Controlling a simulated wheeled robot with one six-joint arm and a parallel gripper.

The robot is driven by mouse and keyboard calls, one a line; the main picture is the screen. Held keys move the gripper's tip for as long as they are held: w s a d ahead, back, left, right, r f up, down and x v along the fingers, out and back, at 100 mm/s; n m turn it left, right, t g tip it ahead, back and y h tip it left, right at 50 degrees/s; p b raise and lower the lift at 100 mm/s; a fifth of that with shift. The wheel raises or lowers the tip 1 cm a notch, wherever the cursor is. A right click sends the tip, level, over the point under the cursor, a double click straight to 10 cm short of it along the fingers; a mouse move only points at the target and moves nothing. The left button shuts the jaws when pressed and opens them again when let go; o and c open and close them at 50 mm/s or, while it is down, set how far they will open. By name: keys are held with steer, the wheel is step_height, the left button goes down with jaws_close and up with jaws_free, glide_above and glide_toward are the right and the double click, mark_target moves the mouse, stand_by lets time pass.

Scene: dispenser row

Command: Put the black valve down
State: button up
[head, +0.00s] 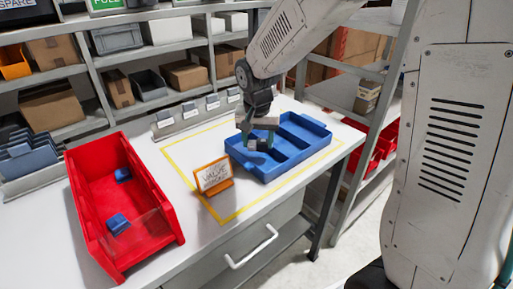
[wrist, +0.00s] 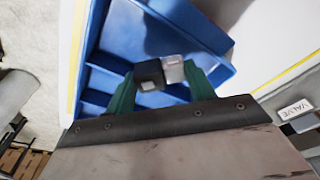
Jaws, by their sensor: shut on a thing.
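My gripper (head: 259,138) points down over the left part of a blue tray (head: 315,128) with compartments, on the white worktop. In the wrist view, my gripper's green fingers (wrist: 160,82) are shut on the black valve (wrist: 150,76), a small dark block with a pale face. A silver-grey part (wrist: 174,69) sits beside it between the fingers. The tray (wrist: 198,24) lies below the valve in that view. I cannot tell whether the valve touches the tray floor. In the head view the valve is small and partly hidden by the fingers.
An orange-framed valve sign (head: 213,176) stands at the tray's front left. A red bin (head: 88,215) with blue pieces stands at the left. A yellow line (head: 232,217) borders the tray area. Shelves with boxes (head: 185,75) stand behind. The worktop between bin and sign is clear.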

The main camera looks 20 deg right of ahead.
mark_target(256, 142)
steer(key=shift+w, duration=0.3)
steer(key=shift+w+f, duration=0.2)
steer(key=shift+f, duration=1.6)
steer(key=o, duration=0.7)
steer(key=shift+f, duration=0.15)
